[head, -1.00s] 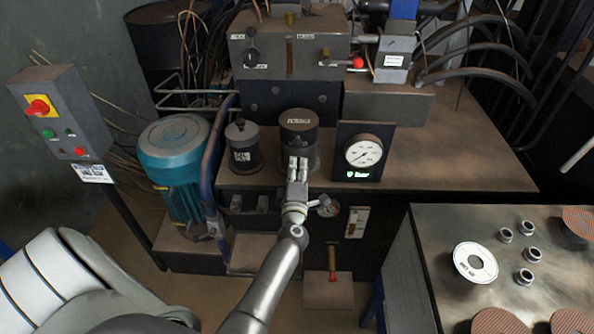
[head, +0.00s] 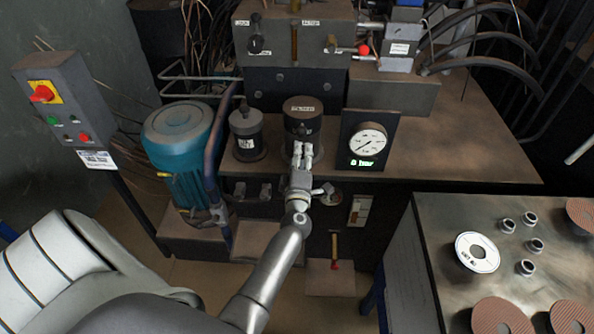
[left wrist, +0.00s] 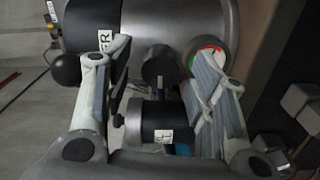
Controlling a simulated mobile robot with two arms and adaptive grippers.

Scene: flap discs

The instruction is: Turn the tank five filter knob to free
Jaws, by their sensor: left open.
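The tank's filter is a dark upright cylinder (head: 303,116) with a pale label on its top, standing on the bench in the head view. My left gripper (head: 303,152) is at its front face, fingers pointing at it. In the left wrist view, the filter body fills the upper middle and part of its label (left wrist: 105,40) shows. A small dark knob (left wrist: 158,62) sits between the fingertips of my open left gripper (left wrist: 160,75), with gaps at both sides. The knob's pointer setting cannot be read. My right gripper is out of view.
A pressure gauge panel (head: 368,143) stands right of the filter and a smaller dark canister (head: 246,132) stands left. A round red-and-green dial (left wrist: 208,56) is close by the right finger. A side table (head: 425,225) holds discs and fittings.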

